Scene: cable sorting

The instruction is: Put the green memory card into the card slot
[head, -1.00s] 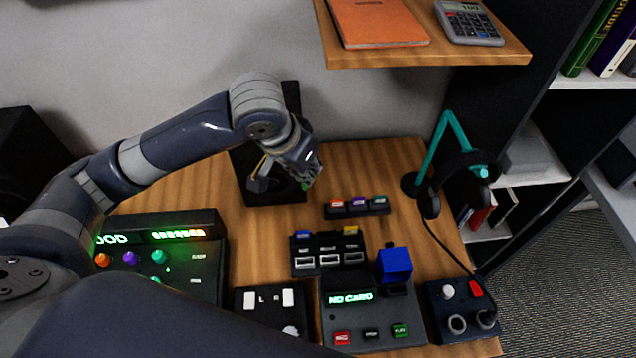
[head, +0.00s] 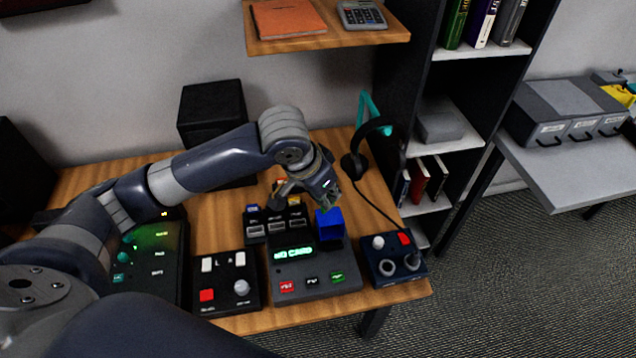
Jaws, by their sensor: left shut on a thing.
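My left gripper (head: 328,203) points down just above the blue block (head: 330,224) on the dark console (head: 316,284). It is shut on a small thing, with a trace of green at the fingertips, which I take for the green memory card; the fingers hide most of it. The console's display (head: 293,252) reads NO CARD. I cannot make out the card slot's opening; the gripper is close over the block, and whether they touch is unclear. My right gripper is not in view.
A dark holder (head: 277,229) with several labelled slots stands behind the console. A switch box (head: 226,282) is to the left and a knob box (head: 393,260) to the right. A headphone stand (head: 355,166) with a cable is behind. A shelf (head: 330,35) overhangs the back.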

